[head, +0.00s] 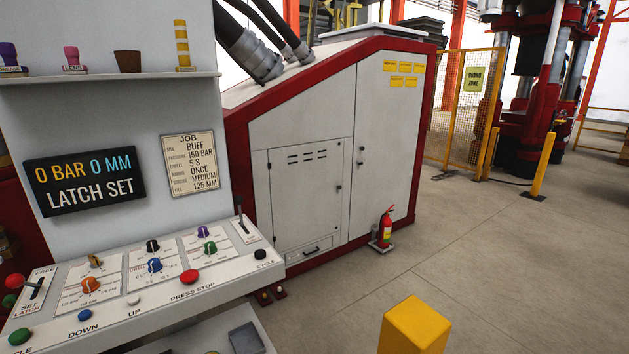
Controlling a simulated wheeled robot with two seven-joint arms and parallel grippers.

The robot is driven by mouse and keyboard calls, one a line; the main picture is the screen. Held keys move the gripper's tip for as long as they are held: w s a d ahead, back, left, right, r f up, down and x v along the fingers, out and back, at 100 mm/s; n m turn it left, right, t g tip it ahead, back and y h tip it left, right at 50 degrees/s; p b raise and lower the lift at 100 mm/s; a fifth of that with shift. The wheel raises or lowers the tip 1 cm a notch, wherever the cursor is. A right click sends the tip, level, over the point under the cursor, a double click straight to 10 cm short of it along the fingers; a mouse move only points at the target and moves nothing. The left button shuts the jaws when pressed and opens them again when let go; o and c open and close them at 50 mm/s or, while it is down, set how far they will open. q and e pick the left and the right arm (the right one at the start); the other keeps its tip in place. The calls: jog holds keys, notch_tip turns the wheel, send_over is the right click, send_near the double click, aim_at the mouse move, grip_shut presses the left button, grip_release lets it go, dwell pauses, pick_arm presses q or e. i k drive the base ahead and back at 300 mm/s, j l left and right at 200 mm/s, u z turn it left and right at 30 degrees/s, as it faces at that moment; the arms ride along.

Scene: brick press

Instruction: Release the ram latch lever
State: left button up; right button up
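The latch lever (37,288) is at the left end of the sloped control console (215,268). It sits in a dark slot on a plate marked FREE at the top and SET LATCH below. A red ball (14,281) shows at its left; I cannot tell for sure whether it is the lever's knob. The black display (83,181) above reads 0 BAR 0 MM, LATCH SET. Neither of my grippers is in view.
The console carries several knobs and buttons, including a red button (189,276), and a second lever (240,220) at its right end. A job card (188,164) hangs above. A yellow post (414,327) stands front right. Open floor lies beyond.

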aim_at(14, 280)
jog(key=u, duration=1.85)
